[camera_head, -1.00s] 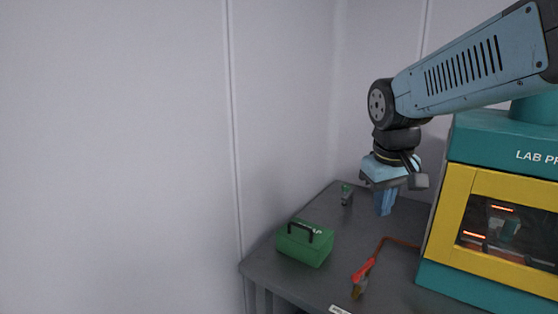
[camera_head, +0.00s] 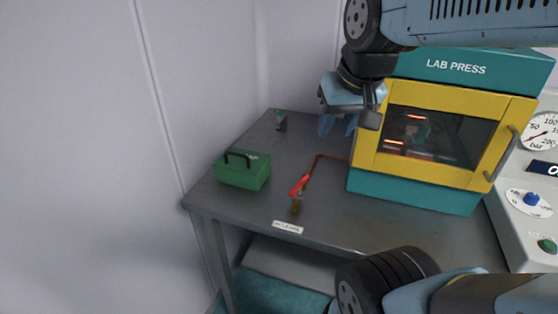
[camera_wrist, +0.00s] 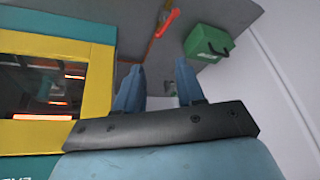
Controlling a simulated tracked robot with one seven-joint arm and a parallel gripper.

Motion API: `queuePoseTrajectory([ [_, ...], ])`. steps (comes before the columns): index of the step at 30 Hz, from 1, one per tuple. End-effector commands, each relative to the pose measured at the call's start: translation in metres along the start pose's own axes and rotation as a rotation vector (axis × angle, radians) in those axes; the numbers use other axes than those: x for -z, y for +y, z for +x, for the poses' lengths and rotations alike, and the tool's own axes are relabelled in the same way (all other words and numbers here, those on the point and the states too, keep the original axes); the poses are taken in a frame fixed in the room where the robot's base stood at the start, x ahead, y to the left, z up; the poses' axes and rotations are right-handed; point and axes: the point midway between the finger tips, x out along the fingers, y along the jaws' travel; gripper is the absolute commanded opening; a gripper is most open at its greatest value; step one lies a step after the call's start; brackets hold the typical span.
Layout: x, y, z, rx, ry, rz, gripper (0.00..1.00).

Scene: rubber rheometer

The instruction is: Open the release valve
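A valve with a red handle (camera_head: 299,185) sits on a copper pipe (camera_head: 318,165) that runs from the press to the front part of the grey table. A brass-coloured part shows below the handle. No label on it is readable. The red handle (camera_wrist: 167,22) also shows at the top of the wrist view. My gripper (camera_head: 337,125) hangs above the table at the left side of the press, behind and to the right of the handle, not touching it. Its two blue fingers are apart with nothing between them, also in the wrist view (camera_wrist: 160,85).
The yellow and teal lab press (camera_head: 445,135) stands close right of my gripper. A green box (camera_head: 243,172) sits left of the handle, and a small green-topped item (camera_head: 280,121) farther back. A control panel (camera_head: 535,190) is at the right. The table front is clear around a white label (camera_head: 287,227).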

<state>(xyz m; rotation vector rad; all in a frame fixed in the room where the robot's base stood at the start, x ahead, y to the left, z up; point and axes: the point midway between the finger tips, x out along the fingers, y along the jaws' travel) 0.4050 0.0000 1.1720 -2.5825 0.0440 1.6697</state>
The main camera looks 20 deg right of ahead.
Motion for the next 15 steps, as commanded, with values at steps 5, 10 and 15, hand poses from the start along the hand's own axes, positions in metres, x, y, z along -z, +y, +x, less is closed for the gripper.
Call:
queuePoseTrajectory([
  [5,0.021,0.000,0.020,0.009,-0.121,0.117,0.38],
  [10,0.039,0.000,0.042,0.012,-0.237,0.233,0.38],
  [15,0.056,0.002,0.066,0.009,-0.350,0.352,0.38],
])
